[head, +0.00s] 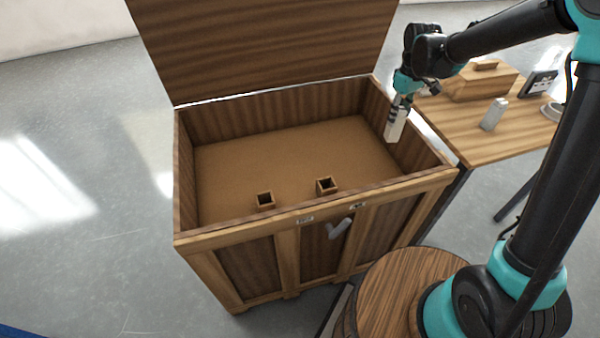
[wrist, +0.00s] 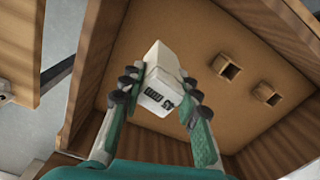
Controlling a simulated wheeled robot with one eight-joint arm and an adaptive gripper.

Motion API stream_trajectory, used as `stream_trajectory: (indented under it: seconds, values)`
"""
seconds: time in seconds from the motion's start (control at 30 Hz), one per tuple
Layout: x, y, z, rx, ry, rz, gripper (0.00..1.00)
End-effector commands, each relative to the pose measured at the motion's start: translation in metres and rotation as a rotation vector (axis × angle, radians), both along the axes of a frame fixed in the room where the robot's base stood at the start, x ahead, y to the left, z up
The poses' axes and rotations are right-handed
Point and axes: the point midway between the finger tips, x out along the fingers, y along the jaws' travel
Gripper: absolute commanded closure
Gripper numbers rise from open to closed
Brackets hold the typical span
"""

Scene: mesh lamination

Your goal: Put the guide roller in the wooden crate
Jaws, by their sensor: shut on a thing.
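My gripper (head: 397,104) is shut on a pale, block-shaped piece (head: 396,127) with dark markings on one end. In the wrist view the piece (wrist: 162,65) sits between both fingers of my gripper (wrist: 160,93). I cannot tell from its boxy shape whether it is the guide roller. The wooden crate (head: 313,212) stands open, its lid (head: 265,45) raised at the back. My gripper holds the piece over the crate's right part, inside the rim as seen; its height above the floor is unclear. The crate's floor (wrist: 225,35) shows behind it in the wrist view.
Two small square wooden sockets (head: 265,200) (head: 327,186) stand inside the crate near its front wall; the rest of its floor is clear. A wooden table (head: 455,125) at right bears a wooden box (head: 482,82), a grey block (head: 493,114) and a dark-faced device (head: 538,83).

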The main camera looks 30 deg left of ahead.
Motion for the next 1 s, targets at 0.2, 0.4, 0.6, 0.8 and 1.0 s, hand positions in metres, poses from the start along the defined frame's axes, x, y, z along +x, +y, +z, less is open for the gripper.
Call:
stream_trajectory:
  seconds: [0.2, 0.4, 0.6, 0.8, 1.0]
  values:
    - [-0.031, 0.031, -0.005, 0.0, 0.0, 0.18, 1.0]
    - [-0.034, 0.033, -0.011, 0.0, 0.0, 0.2, 1.0]
    - [-0.033, 0.033, -0.049, 0.0, 0.0, 0.198, 1.0]
    - [-0.033, 0.033, -0.099, 0.0, 0.0, 0.197, 1.0]
    - [-0.033, 0.033, -0.143, 0.0, 0.0, 0.197, 1.0]
